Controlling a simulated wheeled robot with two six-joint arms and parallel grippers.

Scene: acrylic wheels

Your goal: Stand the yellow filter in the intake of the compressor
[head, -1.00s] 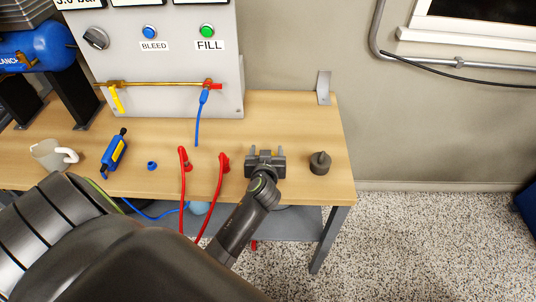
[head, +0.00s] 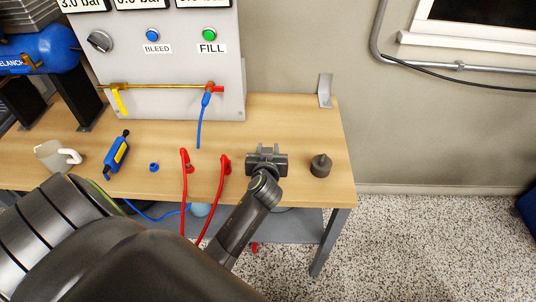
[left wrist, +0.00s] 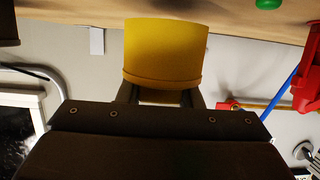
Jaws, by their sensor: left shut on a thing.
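The yellow filter (left wrist: 165,50) is held in my left gripper (head: 266,152) and fills the space between its two fingers in the left wrist view. It is a smooth yellow cup-like piece with a rim at its near edge. In the head view the filter is hidden by the gripper, which is over the right part of the bench. The compressor, with a blue tank (head: 38,52), stands at the far left, partly cut off by the frame. Its intake cannot be made out. My right gripper is not in view.
A grey knobbed weight-like piece (head: 320,165) stands just right of the gripper. Two red hooked hoses (head: 223,165) rise close on its left. The grey control panel (head: 180,95) stands behind.

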